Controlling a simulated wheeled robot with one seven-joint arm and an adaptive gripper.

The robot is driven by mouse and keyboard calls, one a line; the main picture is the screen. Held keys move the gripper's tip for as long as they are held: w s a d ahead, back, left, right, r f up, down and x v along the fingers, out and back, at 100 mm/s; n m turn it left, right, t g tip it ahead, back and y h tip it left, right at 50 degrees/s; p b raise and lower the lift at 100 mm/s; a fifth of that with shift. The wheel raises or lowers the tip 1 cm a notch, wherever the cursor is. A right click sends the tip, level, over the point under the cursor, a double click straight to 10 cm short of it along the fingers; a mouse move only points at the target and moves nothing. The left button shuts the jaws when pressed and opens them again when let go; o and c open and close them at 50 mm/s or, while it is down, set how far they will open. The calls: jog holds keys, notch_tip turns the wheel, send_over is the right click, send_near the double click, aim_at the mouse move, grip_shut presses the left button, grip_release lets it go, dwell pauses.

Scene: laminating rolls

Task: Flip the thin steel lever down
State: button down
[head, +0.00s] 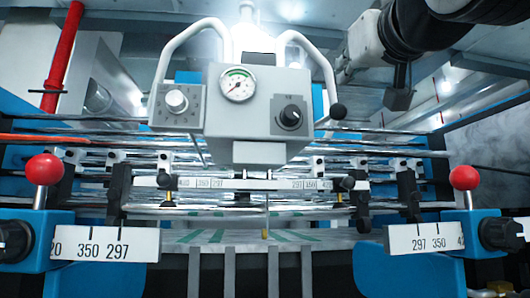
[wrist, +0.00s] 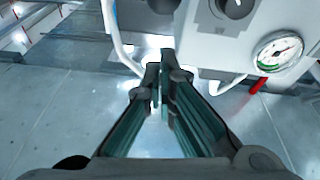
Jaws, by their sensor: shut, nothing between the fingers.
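A thin grey steel rod (head: 198,150) slants down from under the left side of the grey control box (head: 258,112); it looks like the thin steel lever, though it is small and I cannot be sure. I cannot make it out in the wrist view. My gripper (head: 398,98) hangs at the upper right in the head view, to the right of the box and apart from it. In the wrist view my gripper (wrist: 161,72) is shut and empty, with the box and its gauge (wrist: 279,51) to the right.
Red ball knobs (head: 44,169) (head: 465,177) stand on blue blocks. Horizontal rollers and a scale bar (head: 240,183) run below the box.

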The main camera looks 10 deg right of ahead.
jog(key=v, duration=1)
jog(key=shift+p, duration=0.35)
jog(key=shift+s+f, duration=0.1)
